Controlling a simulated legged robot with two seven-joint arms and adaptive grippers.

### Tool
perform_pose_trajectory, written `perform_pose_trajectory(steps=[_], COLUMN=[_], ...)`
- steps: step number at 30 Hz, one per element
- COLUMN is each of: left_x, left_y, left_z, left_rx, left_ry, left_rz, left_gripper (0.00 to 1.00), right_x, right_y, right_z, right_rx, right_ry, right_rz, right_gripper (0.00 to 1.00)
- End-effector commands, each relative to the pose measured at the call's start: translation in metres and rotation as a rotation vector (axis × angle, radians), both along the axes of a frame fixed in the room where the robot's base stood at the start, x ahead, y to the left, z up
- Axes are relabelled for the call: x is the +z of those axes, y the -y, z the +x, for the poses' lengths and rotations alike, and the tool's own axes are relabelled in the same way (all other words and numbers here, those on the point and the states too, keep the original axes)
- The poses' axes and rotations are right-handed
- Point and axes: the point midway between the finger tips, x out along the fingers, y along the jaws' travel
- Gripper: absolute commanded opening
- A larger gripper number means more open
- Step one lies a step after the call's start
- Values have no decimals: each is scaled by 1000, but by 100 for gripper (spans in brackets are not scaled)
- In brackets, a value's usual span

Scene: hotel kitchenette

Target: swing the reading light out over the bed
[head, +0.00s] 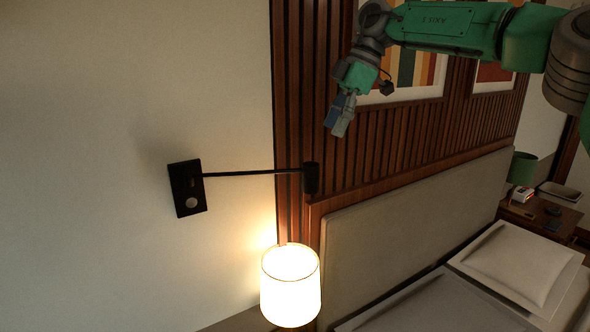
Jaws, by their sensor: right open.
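The reading light is a black swing-arm lamp. Its wall plate (187,188) is fixed on the pale wall, with a round light knob low on it. A thin black arm (250,173) reaches right from the plate to a small dark cylindrical head (311,179) in front of the slatted panel. The bed (425,305) with pillows is at the lower right. My right gripper (341,115) comes in from the upper right. It is open and empty, pointing down, above and a little right of the lamp head in the picture, apart from it. My left gripper is out of view.
A lit table lamp (291,286) stands below the reading light. A padded headboard (410,215) runs along the slatted wall (400,145). Framed pictures hang behind my right arm. A green lamp (522,168) and small items sit on the far nightstand.

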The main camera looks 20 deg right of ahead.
Motion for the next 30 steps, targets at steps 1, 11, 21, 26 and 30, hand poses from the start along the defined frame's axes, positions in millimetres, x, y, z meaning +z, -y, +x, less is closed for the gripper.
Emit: perform_pose_trajectory(steps=[1, 11, 21, 26, 30], left_x=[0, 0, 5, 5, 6], left_y=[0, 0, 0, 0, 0], left_z=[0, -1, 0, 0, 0], left_rx=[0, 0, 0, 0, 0], left_ry=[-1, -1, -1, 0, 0], left_rz=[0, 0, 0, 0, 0], left_gripper=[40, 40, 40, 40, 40], right_x=[-1, -58, -114, -125, -127], right_y=[-3, -24, -42, -48, -52], right_z=[0, 8, 14, 16, 16], right_rx=[-3, 0, -1, 0, 0], right_ry=[-3, -8, -4, -3, -2], right_rz=[7, 2, 6, 5, 3], right_gripper=[53, 53, 53, 53, 53])
